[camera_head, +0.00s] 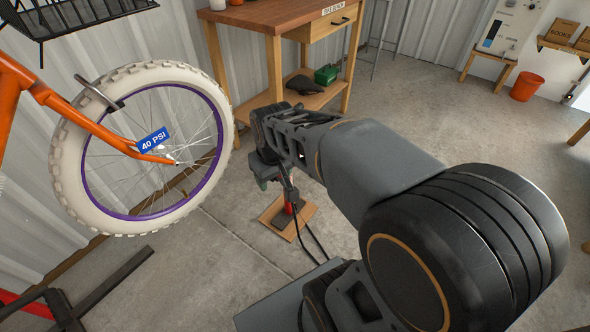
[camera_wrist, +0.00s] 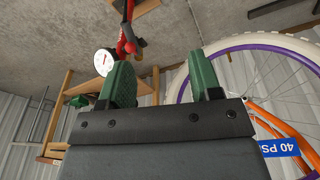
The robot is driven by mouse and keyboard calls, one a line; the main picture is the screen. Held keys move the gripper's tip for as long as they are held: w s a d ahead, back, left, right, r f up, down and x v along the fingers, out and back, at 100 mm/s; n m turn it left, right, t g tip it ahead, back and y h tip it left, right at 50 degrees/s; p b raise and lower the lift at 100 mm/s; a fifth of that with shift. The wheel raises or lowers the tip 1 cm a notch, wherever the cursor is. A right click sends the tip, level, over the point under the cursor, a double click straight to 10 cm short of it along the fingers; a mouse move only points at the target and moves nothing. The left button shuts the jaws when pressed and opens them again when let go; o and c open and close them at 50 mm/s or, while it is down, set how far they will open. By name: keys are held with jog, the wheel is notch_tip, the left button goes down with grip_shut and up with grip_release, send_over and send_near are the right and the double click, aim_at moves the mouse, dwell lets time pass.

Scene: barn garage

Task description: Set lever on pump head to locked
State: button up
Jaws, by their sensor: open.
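The red floor pump (camera_head: 292,208) stands on a wooden base on the floor, partly hidden behind my arm. In the wrist view its red and dark upper part (camera_wrist: 129,44) and a white round gauge (camera_wrist: 105,61) show just beyond the left finger. I cannot clearly make out the pump head or its lever, so its setting is unclear. My gripper (camera_head: 266,172) is above and beside the pump. In the wrist view its two green fingers (camera_wrist: 163,78) are spread apart with nothing between them.
A bicycle wheel (camera_head: 70,170) with a white tyre and a blue "40 PSI" tag (camera_head: 153,141) stands at the left. A wooden workbench (camera_head: 285,15) stands behind. Dark cables run on the floor by the pump. Open concrete floor (camera_head: 490,140) lies to the right.

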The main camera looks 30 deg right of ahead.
jog(key=w+d+f+n+g, duration=0.1)
jog(key=w+d+f, duration=0.2)
jog(key=w+d, duration=0.35)
jog(key=w+d+f+n+g, duration=0.1)
jog(key=w+d+f+n, duration=0.15)
jog(key=w, duration=0.65)
jog(key=shift+m, duration=0.35)
jog(key=f+b, duration=0.1)
jog(key=f, duration=0.3)
jog(key=f+b, duration=0.2)
jog(key=f, duration=0.2)
jog(key=f+b, duration=0.2)
jog(key=f, duration=0.2)
jog(key=shift+w+d+f, duration=0.15)
jog(key=shift+d, duration=0.2)
jog(key=shift+f, duration=0.85)
jog(key=c, duration=0.9)
jog(key=t+b, duration=0.1)
jog(key=f+t+b, duration=0.1)
jog(key=b, duration=0.1)
jog(key=shift+s+f, duration=0.15)
jog(key=shift+s, duration=0.15)
jog(key=shift+c, duration=0.2)
jog(key=shift+t, duration=0.4)
